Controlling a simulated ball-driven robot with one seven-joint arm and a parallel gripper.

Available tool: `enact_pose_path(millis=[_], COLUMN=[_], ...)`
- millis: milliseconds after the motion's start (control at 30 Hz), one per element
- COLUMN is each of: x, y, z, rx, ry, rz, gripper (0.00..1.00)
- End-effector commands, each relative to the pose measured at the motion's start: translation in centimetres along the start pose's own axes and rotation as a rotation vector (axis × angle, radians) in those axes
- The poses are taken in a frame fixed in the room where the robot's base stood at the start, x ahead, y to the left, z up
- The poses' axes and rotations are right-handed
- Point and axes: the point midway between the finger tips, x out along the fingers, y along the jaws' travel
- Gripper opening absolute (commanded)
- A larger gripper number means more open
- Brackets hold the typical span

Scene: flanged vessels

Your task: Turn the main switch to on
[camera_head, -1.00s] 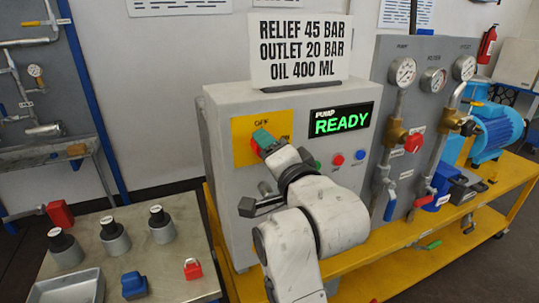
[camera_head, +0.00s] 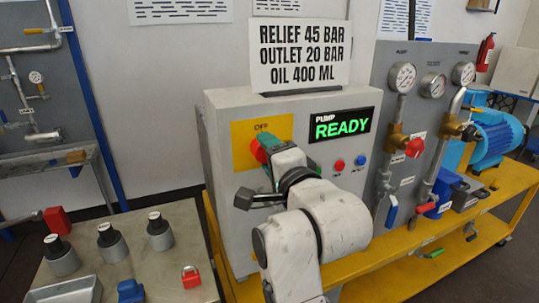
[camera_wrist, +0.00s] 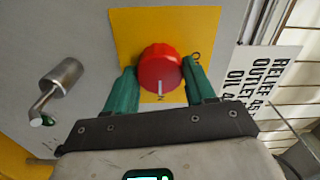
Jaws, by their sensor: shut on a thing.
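The main switch is a round red knob (camera_head: 258,149) on a yellow plate (camera_head: 243,142) on the grey cabinet's front. The word OFF stands above it in the head view. In the wrist view the knob (camera_wrist: 160,68) shows a white pointer mark at its lower edge, pointing at a partly hidden label of which an N shows. My gripper (camera_head: 267,151) is at the knob. Its green fingers, in the wrist view (camera_wrist: 161,76), lie on both sides of the knob and are shut on it. Part of the knob is hidden by the fingers in the head view.
The pump display (camera_head: 341,124) reads READY, with a red button (camera_head: 339,165) and a blue button (camera_head: 361,159) below. A metal lever handle (camera_wrist: 58,85) sticks out beside the plate. A bench (camera_head: 150,265) with black-topped vessels and a red padlock (camera_head: 190,277) stands left.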

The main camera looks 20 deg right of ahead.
Motion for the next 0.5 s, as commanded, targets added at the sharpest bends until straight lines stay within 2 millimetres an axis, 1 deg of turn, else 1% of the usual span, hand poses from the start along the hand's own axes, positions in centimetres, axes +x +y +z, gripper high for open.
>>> enact_pose_path(millis=[67,100,333,367,500], x=[-0.01,-0.01,0.00,0.00,0.00], y=[0.20,0.20,0.12,0.11,0.08], z=[-0.07,-0.08,-0.05,-0.05,-0.03], rx=[0.001,0.001,0.000,0.000,0.000], ry=[0.001,0.001,0.001,0.001,0.001], rz=[0.005,0.005,0.002,0.002,0.001], gripper=[0.24,0.56,0.78,0.80,0.80])
